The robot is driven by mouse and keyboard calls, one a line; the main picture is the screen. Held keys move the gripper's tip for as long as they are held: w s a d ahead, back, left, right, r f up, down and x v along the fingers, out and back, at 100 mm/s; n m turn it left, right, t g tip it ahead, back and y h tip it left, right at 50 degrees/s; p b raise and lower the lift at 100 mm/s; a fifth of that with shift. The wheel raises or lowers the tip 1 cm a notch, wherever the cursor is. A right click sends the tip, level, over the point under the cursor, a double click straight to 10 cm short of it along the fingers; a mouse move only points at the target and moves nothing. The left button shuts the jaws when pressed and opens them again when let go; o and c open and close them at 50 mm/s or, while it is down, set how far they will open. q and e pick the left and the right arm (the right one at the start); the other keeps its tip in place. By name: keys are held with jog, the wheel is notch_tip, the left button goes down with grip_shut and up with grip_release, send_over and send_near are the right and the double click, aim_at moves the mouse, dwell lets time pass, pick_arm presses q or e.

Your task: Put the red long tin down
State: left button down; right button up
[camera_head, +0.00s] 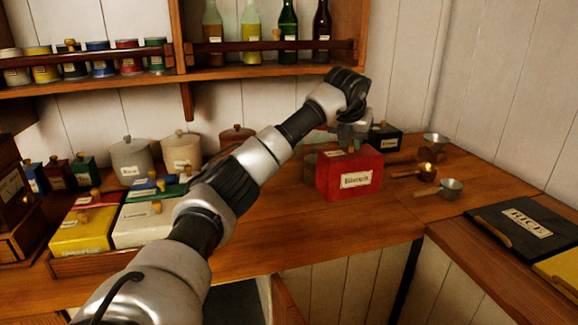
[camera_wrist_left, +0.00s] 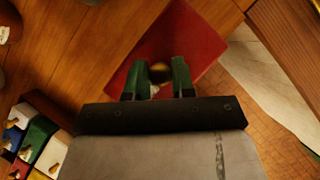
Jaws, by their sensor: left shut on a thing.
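The red long tin (camera_head: 335,181) has a white label that seems to read "Biscuit". It looks upright over the wooden counter, right of the middle in the head view. My left gripper (camera_head: 350,143) reaches it from above. In the wrist view the red lid (camera_wrist_left: 200,35) fills the top middle, and the green fingertips of my left gripper (camera_wrist_left: 158,80) are shut on its round knob. I cannot tell whether the tin's underside touches the counter. My right gripper is not in view.
A black tin (camera_head: 385,138) stands behind the red one, with small metal pans (camera_head: 450,188) to its right. A yellow tin (camera_head: 82,232) and a white tin (camera_head: 140,226) sit in a tray at left. The counter (camera_head: 320,225) in front is clear.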

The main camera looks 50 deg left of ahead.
pick_arm(q)
jog(key=s+a+f+p, duration=0.1)
jog(key=s+a+f, duration=0.1)
jog(key=a+f, duration=0.8)
jog(key=shift+a+f+p, duration=0.2)
jog(key=shift+a+p, duration=0.15)
jog(key=shift+p, duration=0.05)
jog(key=shift+s, duration=0.1)
jog(key=c, duration=0.9)
grip_release()
jog(key=shift+f, duration=0.1)
jog(key=shift+c, duration=0.2)
jog(key=b+v, duration=0.1)
jog(key=v, duration=1.1)
